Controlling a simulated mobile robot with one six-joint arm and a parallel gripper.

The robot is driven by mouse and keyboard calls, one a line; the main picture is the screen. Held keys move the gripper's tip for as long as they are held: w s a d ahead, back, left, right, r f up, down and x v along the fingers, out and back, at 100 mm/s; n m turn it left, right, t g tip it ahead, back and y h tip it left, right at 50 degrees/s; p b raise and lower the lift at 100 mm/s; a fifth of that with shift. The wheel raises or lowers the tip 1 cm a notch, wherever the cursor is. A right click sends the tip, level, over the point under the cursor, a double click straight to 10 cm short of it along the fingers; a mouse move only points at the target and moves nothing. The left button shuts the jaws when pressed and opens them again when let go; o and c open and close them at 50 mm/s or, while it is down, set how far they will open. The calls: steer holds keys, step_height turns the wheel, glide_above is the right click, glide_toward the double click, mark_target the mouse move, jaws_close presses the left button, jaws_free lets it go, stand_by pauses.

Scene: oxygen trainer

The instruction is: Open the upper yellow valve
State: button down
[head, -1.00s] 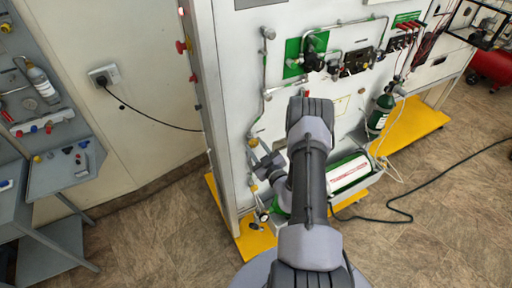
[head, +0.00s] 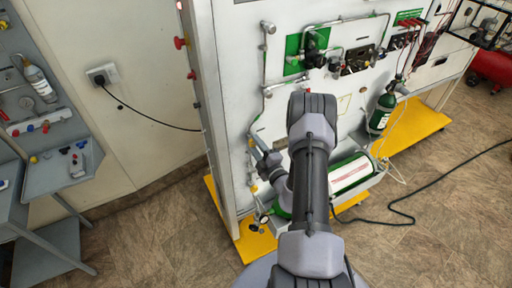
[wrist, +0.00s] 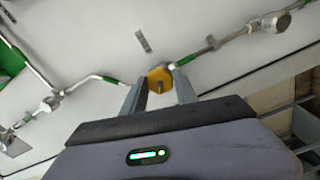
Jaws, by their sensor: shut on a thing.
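The upper yellow valve (wrist: 158,80) is a small yellow knob on a thin metal pipe with green bands. In the wrist view it sits between the two fingers of my gripper (wrist: 159,88), which is shut on it. In the head view my gripper (head: 257,143) reaches the pipe at the left side of the panel, and the upper valve is mostly hidden behind the fingers. A second yellow fitting (head: 253,188) shows lower on the same pipe run.
The white panel (head: 235,100) stands on a yellow base (head: 255,243). A green and white cylinder (head: 350,172) lies low behind my arm. A black cable (head: 405,212) runs over the floor at right. A grey bench (head: 65,170) stands at left.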

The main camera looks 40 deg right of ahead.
steer(key=n+b, duration=1.2)
steer(key=n, duration=1.1)
steer(key=shift+n, duration=0.4)
stand_by(0.3)
steer(key=c, duration=0.9)
jaws_free()
steer(key=shift+c, duration=0.2)
steer(key=shift+s, duration=0.1)
